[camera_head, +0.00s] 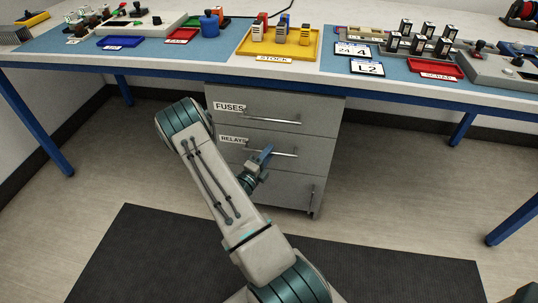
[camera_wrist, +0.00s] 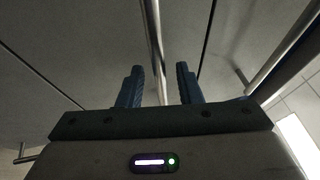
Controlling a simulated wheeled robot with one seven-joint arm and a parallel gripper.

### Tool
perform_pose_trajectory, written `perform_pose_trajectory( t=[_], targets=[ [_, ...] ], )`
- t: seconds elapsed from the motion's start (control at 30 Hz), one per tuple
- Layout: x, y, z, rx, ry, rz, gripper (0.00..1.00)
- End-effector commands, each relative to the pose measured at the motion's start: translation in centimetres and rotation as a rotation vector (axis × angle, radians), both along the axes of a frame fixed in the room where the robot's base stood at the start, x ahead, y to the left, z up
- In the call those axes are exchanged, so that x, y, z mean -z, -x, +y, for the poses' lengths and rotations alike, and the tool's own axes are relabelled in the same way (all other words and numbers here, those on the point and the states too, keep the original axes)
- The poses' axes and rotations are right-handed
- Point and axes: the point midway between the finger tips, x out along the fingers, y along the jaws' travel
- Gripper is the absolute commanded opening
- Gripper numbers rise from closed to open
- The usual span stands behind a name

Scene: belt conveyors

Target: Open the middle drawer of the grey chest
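The grey chest (camera_head: 322,165) stands under the table with three drawers, all looking shut. Its middle drawer (camera_head: 312,150), labelled RELAYS, has a bar handle (camera_head: 287,154). My gripper (camera_head: 264,155) is at the left part of this handle, in front of the drawer. In the wrist view my gripper (camera_wrist: 160,80) has its two blue fingers apart, with a metal bar (camera_wrist: 154,45) between them. I see a gap on the right side of the bar; contact on either side cannot be told. My gripper hides part of the handle in the head view.
The top drawer, labelled FUSES (camera_head: 230,106), has its handle (camera_head: 272,120) just above. The bottom drawer (camera_head: 285,188) is below. The table's blue front edge (camera_head: 400,91) overhangs the chest. The floor before the chest is clear, with a dark mat (camera_head: 130,255).

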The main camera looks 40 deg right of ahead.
Motion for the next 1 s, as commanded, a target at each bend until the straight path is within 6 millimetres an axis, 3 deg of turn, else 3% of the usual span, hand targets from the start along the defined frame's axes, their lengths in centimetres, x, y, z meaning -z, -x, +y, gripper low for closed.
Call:
perform_pose_trajectory(
  t=[0.4, 0.5, 0.53, 0.8, 1.0],
  targets=[
    [-0.2, -0.3, -0.9, -0.001, 0.001, 0.0, 0.32],
    [-0.2, -0.3, -0.8, -0.001, 0.001, 0.0, 0.04],
    [-0.2, -0.3, -0.8, -0.001, 0.001, 0.0, 0.0],
    [-0.2, -0.1, -0.6, -0.002, 0.001, 0.001, 0.0],
    [-0.3, 1.3, 1.0, -0.003, 0.001, 0.005, 0.0]
  ],
)
